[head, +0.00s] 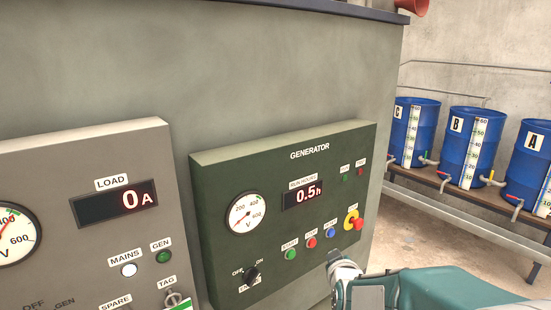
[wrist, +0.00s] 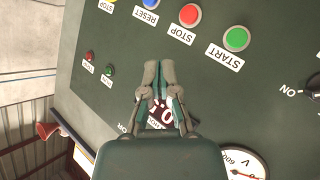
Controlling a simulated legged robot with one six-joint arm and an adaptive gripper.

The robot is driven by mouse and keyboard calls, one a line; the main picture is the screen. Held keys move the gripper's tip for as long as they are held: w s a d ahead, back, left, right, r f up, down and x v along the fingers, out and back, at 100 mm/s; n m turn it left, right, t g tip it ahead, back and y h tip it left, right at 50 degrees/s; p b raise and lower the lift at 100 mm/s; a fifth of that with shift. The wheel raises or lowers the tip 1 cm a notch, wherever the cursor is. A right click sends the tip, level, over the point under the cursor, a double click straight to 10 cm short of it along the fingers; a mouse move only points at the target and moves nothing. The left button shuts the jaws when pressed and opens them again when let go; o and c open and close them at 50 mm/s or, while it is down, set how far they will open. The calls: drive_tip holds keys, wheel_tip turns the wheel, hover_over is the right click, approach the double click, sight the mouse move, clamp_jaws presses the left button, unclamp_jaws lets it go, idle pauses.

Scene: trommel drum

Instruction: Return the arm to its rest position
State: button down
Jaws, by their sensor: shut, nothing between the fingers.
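In the wrist view my gripper (wrist: 160,68) has its grey fingertips together with nothing between them. It is in front of the dark green generator panel, which appears upside down there. The fingers partly cover the red run-hours display. In the head view my teal arm reaches in from the bottom right, with a grey end by the lower right corner of the generator panel (head: 215,190). I cannot tell from these views whether the fingers touch the panel.
The panel carries a green start button (wrist: 236,39), a red stop button (wrist: 190,15) and a yellow-and-red emergency stop (head: 353,221). A grey load panel (head: 60,165) stands at left. Blue drums (head: 468,140) stand on a bench at right, with open floor before it.

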drive_tip(key=s+r+m+g, duration=0.2)
drive_tip(key=s+g, duration=0.2)
drive_tip(key=s, duration=1)
drive_tip(key=s+r+m+g, duration=0.1)
drive_tip(key=s+m+g, duration=0.2)
drive_tip(key=s, duration=1.2)
drive_tip(key=shift+d+r+g+y, duration=0.25)
drive_tip(key=shift+r+g+y, duration=0.1)
drive_tip(key=shift+g, duration=0.55)
